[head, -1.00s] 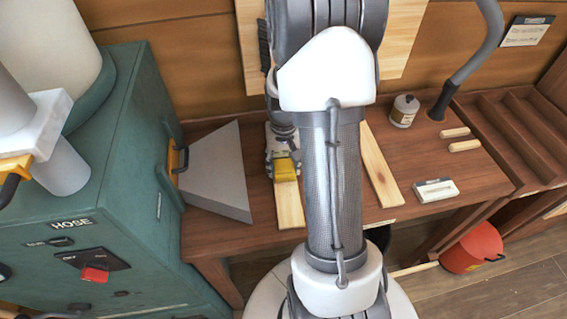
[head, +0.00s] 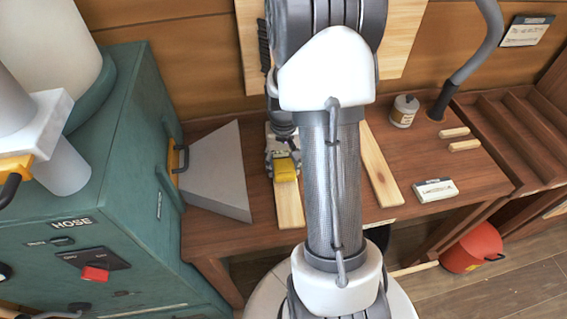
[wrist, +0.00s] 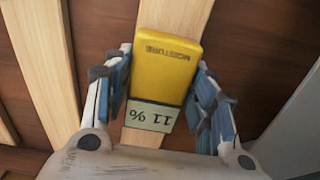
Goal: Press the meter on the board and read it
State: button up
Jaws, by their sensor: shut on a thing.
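The yellow moisture meter (head: 285,170) is held in my gripper (head: 282,158) over a pale wooden board (head: 290,207) on the bench. In the wrist view, my gripper (wrist: 162,100) is shut on the meter (wrist: 168,50), with blue-padded fingers on both sides. The meter's display, upside down in this view, reads 11 %. The board (wrist: 188,12) runs beneath the meter. The meter's tip is hidden, so I cannot tell whether it touches the wood.
A second pale board (head: 380,170) lies to the right, partly behind my arm. A teal cabinet (head: 120,160) stands at left.

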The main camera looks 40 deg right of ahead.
aim_at(284, 164)
dwell(0.4)
notch_tip(284, 164, up, 8)
jog(key=p, duration=0.6)
dwell(1.0)
